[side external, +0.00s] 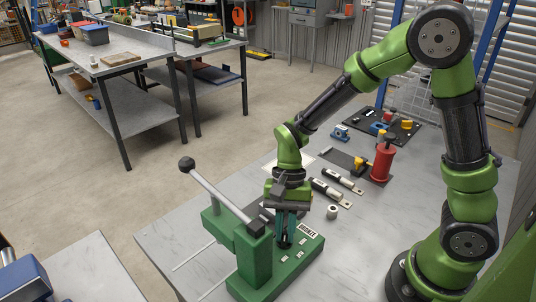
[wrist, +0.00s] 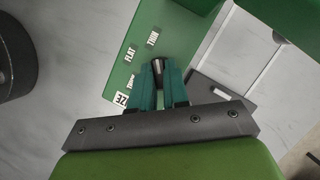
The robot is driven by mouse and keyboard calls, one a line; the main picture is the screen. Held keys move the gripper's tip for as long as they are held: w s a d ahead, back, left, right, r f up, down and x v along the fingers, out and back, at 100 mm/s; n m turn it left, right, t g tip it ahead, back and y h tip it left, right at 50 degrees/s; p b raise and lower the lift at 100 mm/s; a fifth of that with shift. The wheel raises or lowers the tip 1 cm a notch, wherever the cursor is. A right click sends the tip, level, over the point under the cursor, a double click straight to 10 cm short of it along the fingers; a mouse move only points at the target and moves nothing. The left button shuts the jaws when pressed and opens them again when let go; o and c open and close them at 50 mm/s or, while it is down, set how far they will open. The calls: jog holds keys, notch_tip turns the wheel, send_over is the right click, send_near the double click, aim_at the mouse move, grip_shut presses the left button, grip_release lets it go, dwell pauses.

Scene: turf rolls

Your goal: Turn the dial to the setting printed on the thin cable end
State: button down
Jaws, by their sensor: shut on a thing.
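A green lever press (side external: 255,262) stands at the front of the grey table, its long lever tilted up to the left. My gripper (side external: 285,238) points down over the press base, its teal fingers shut on the dark dial knob; in the wrist view the knob (wrist: 158,68) shows between the fingertips. Small white labels lie around it, among them FLAT (wrist: 130,53) and THIN (wrist: 153,36); another is partly hidden by a finger. Which label the dial faces I cannot tell. Two dark cable ends with silver lugs, one nearer (side external: 328,192) and one farther (side external: 343,180), lie behind the press; their print is unreadable.
A small pale ring (side external: 332,212) lies right of the press. A red cylindrical tool (side external: 383,160) stands behind the cable ends, with a dark tray of parts (side external: 388,126) farther back.

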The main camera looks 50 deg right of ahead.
jog(key=shift+m, duration=0.3)
jog(key=c, duration=1.1)
grip_release()
jog(key=v, duration=1.7)
jog(key=shift+s+d, duration=0.1)
